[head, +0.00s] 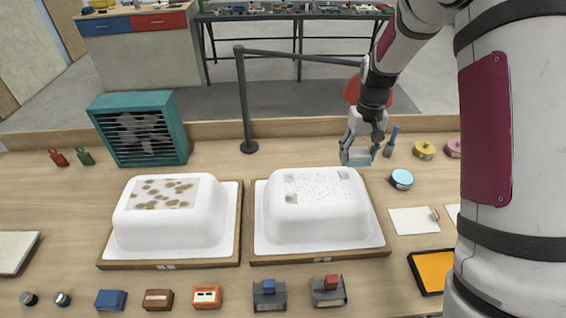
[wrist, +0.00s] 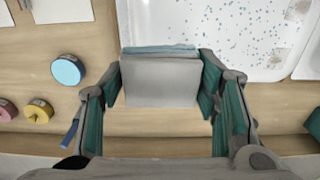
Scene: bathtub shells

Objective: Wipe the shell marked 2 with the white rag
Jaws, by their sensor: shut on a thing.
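My gripper (head: 358,150) is shut on a grey block with a pale blue edge (wrist: 160,82), held beyond the back right corner of the right shell. I cannot tell if this block is the white rag. The right white shell (head: 315,215) has fine blue specks and grey patches on top; it also shows in the wrist view (wrist: 245,35). The left white shell (head: 170,222) has brown spots on a top patch. Each sits upside down on a wood-edged board with a small front plate, too small to read. A white sheet (head: 414,220) lies to the right.
A teal fan box (head: 140,130) stands back left and a dark post with a rail (head: 246,105) behind the shells. Bare table lies behind the right shell.

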